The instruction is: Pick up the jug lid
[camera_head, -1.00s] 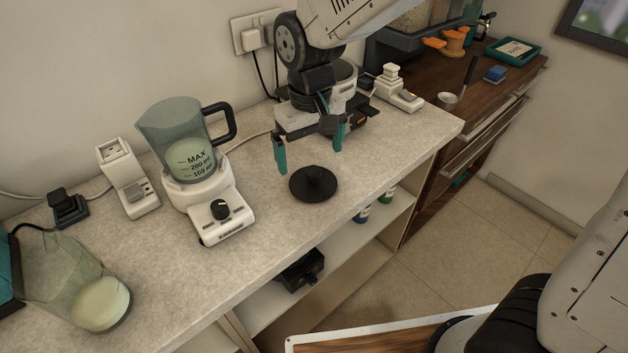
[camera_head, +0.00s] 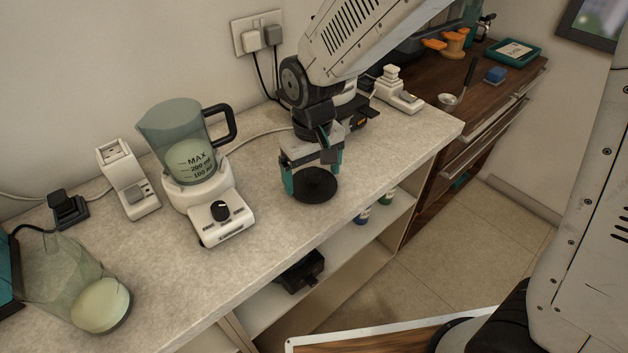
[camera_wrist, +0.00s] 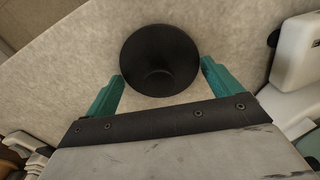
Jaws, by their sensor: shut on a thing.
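The jug lid (camera_head: 316,187) is a round black disc with a raised middle, lying at the counter's front edge in the head view. It also shows in the wrist view (camera_wrist: 160,60) as a dark disc between the teal fingers. My gripper (camera_head: 313,180) is down at the lid, one finger on each side, shut on it; it also shows in the wrist view (camera_wrist: 162,84). The lid appears to be on or just at the counter surface; I cannot tell a gap. The lid's back part is hidden by the gripper in the head view.
A blender base (camera_head: 218,212) with a jug (camera_head: 183,133) stands left of my gripper. Sockets (camera_head: 258,35) and cables are on the wall behind. The counter between blender and lid is clear.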

